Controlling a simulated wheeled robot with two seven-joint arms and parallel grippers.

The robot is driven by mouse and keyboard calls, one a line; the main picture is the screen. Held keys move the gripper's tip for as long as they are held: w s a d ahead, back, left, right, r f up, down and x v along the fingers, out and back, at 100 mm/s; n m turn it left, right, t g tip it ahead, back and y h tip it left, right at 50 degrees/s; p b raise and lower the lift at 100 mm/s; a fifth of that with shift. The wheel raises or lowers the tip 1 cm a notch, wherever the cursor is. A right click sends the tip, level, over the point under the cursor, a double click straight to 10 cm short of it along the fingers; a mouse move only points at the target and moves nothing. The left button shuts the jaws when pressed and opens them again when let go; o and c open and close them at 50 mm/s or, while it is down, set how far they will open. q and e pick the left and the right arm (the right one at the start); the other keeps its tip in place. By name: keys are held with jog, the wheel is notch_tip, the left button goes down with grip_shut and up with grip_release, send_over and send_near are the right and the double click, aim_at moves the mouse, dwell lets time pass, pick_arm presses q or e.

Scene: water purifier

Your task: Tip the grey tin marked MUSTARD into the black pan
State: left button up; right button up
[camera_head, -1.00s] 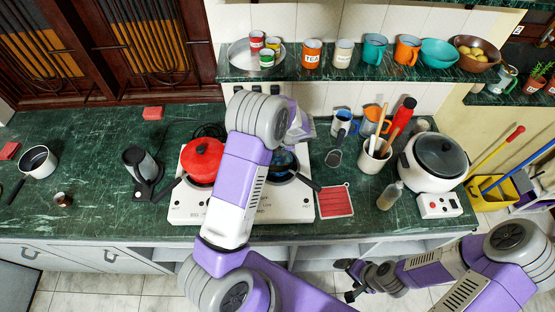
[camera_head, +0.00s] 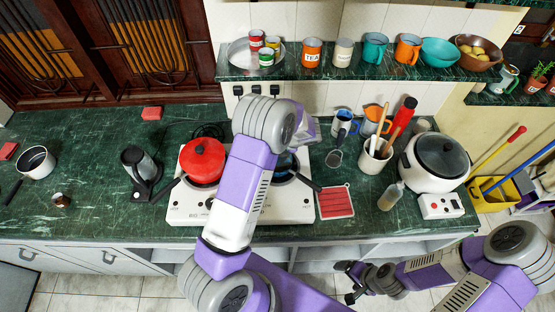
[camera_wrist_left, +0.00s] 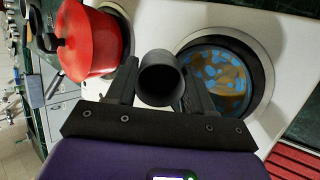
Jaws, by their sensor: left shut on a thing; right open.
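My left gripper (camera_wrist_left: 158,96) is shut on a dark grey tin (camera_wrist_left: 160,72), whose round open mouth and dark inside show in the left wrist view. No label or contents can be made out. The black pan (camera_wrist_left: 263,82), with a mottled blue and brown inside, lies beside and beyond the tin in that view. In the head view the pan (camera_head: 284,165) is partly covered by my left arm, with its handle showing at the right. The left gripper and tin are hidden there behind that arm. My right gripper (camera_head: 350,283) is open and empty, low in front of the counter.
A red pot (camera_head: 202,160) stands on the left burner of the white stove (camera_head: 190,208). A red mat (camera_head: 336,202), a glass bottle (camera_head: 390,196), a utensil crock (camera_head: 373,160) and a rice cooker (camera_head: 436,160) are to the right. A shelf (camera_head: 345,67) with cups runs above.

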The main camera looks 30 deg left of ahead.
pick_arm(q)
jog(key=shift+w+f, duration=0.1)
jog(key=shift+w, duration=0.15)
jog(key=shift+s, duration=0.25)
jog(key=shift+d, duration=0.1)
